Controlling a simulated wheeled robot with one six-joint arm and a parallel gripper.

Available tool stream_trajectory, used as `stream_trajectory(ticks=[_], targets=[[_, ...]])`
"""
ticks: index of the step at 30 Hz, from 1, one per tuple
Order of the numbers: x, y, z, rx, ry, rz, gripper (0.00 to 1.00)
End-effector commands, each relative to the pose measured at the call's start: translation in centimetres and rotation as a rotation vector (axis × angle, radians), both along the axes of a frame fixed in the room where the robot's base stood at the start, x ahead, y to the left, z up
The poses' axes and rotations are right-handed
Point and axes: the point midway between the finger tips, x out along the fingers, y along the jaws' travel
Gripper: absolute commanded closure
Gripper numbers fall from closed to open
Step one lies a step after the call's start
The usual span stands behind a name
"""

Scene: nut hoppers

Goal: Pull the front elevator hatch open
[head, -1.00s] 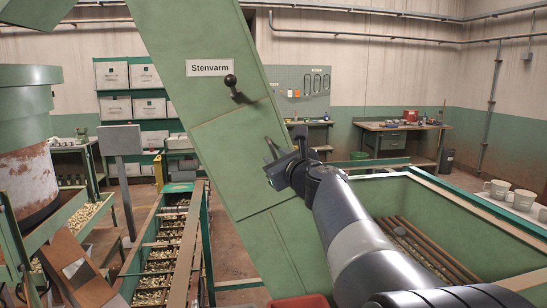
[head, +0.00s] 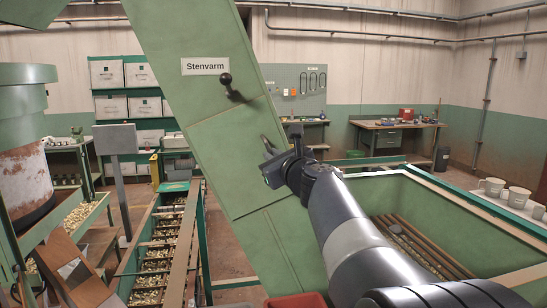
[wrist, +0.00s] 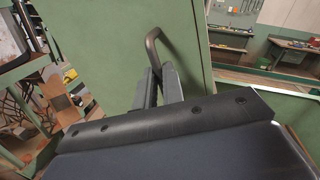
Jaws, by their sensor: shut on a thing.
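The green slanted elevator casing labelled "Stenvarm" (head: 205,66) rises through the head view. The front hatch (head: 222,150) is a flat green panel set in it and looks flush with the casing. Its bent dark handle (wrist: 157,45) shows large in the wrist view, and its upper part also shows in the head view (head: 267,143). My gripper (wrist: 158,86) is shut on the handle, with the fingers on its lower part. In the head view my gripper (head: 270,165) hides the handle's lower end. A black ball-knob lever (head: 226,80) sticks out above the hatch.
A green hopper bin (head: 455,215) with slats inside stands to the right, below my arm. A long trough of nuts (head: 155,250) runs at the left. A red crate (head: 297,301) is at the bottom. Workbenches (head: 395,125) stand at the back.

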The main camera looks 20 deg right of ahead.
Motion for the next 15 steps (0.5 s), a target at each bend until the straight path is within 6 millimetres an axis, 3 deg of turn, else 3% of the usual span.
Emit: stream_trajectory(ticks=[15], targets=[[-1.4, 1.3, -0.8, -0.009, -0.036, -0.087, 1.0]])
